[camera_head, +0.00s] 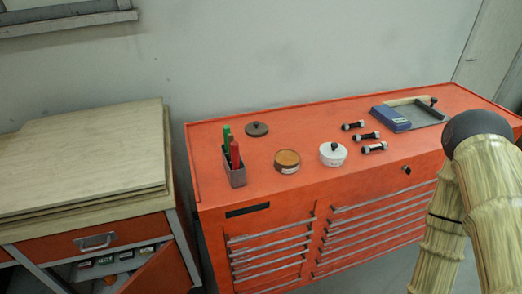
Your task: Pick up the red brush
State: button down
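A red upright item, which looks like the red brush (235,154), stands in a small dark grey holder (237,178) near the left end of the orange tool cabinet's top. A green item (227,136) stands beside it in the same holder. The lower ends of both are hidden inside the holder. My arm shows at the right edge of the head view, well apart from the holder. My gripper is not in view.
The orange cabinet (300,120) also bears a dark round lid (257,129), a brown-topped tin (287,161), a white lidded pot (333,154), several bolts (367,136) and a tray (425,112) with a blue box (391,119). A wooden-topped bench (80,155) stands left.

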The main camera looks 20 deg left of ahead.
aim_at(234, 146)
jog(key=u, duration=0.5)
jog(key=k, duration=1.2)
jog(key=u, duration=1)
jog(key=i, duration=0.3)
jog(key=z, duration=0.35)
